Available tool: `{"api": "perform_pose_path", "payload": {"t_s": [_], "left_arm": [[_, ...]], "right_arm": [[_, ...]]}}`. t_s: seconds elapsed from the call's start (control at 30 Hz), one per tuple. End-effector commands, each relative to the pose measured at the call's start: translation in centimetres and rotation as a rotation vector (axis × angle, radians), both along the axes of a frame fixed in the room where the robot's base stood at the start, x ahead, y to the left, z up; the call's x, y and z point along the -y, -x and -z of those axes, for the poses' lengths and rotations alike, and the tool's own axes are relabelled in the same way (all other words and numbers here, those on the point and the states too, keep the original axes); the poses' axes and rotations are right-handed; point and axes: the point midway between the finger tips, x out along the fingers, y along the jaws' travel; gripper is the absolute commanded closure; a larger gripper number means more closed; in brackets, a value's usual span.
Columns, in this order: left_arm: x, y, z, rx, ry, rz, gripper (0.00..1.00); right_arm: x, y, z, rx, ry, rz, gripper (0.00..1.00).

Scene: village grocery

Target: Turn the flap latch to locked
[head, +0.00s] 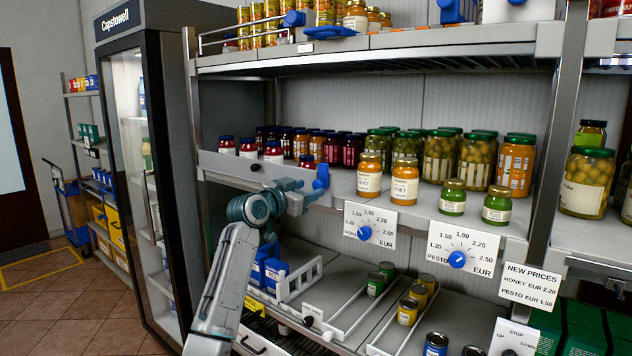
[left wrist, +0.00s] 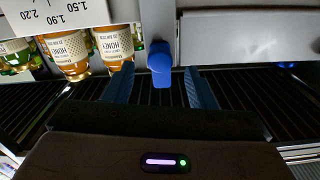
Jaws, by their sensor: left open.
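The flap latch (head: 322,176) is a small blue handle at the right end of the long grey flap (head: 238,168) on the front of the middle shelf. My left gripper (head: 305,193) is right in front of it and partly covers it in the head view. In the left wrist view the blue latch (left wrist: 160,62) shows between the two blue fingers of my left gripper (left wrist: 160,90), with a gap on both sides. The gripper is open and holds nothing. I cannot tell whether the fingers touch the latch. My right gripper is not in view.
Dark red jars (head: 333,149) stand behind the flap. Sloped lanes with jars (head: 388,270) lie below.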

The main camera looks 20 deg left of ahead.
Motion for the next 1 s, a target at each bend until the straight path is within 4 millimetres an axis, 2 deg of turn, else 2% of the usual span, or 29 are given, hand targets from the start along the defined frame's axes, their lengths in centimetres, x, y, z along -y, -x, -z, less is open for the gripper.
{"api": "perform_pose_path", "payload": {"t_s": [0.1, 0.3, 0.67, 0.9, 1.0], "left_arm": [[0.7, -1.8, -0.2, -0.002, 0.002, 0.001, 0.49], [1.2, -3.4, -0.1, -0.001, 0.001, 0.0, 0.49], [1.4, -3.7, 0.1, 0.0, 0.0, -0.001, 0.49], [1.4, -3.7, 0.1, -0.001, 0.0, -0.001, 0.94], [1.4, -3.7, 0.1, -0.001, 0.002, -0.001, 0.94]], "right_arm": [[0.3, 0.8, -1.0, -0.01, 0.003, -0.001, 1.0], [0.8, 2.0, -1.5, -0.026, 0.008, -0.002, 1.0], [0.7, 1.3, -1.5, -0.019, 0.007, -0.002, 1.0], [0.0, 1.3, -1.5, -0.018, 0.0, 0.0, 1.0], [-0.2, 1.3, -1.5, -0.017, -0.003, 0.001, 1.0]]}}
